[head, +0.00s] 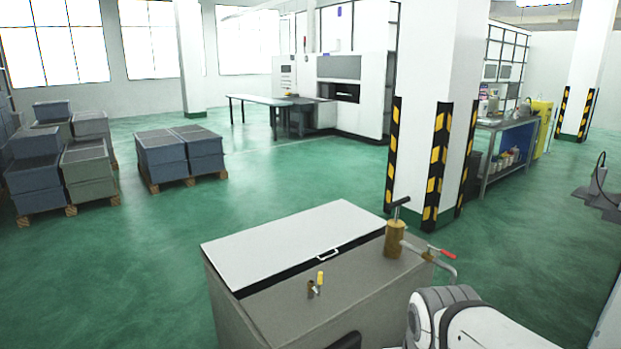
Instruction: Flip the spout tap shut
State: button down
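A grey cabinet-like tank (345,300) stands in front of me with a pale lid (290,240) on its top. A brass hand pump (396,240) with a dark T-handle rises from the tank's far right corner. A thin grey spout (452,268) runs right from the pump and bends down beyond the tank's edge. A tap with a red lever (441,252) sits on the spout; the lever slants down to the right, roughly along the pipe. My arm shows at the bottom right, close to the tank; my gripper is out of view.
A small brass valve with a yellow handle (319,283) stands upright on the tank top. The lid has a light handle (328,254). A striped pillar (440,130) stands behind the pump. Open green floor lies left and right; stacked crates (180,155) stand farther left.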

aim_at(453, 256)
jog(key=z, duration=0.05)
jog(key=k, duration=1)
jog(key=z, duration=0.9)
jog(key=i, duration=1.9)
jog(key=u, duration=0.6)
jog(key=i, duration=1.05)
jog(key=u, duration=0.1)
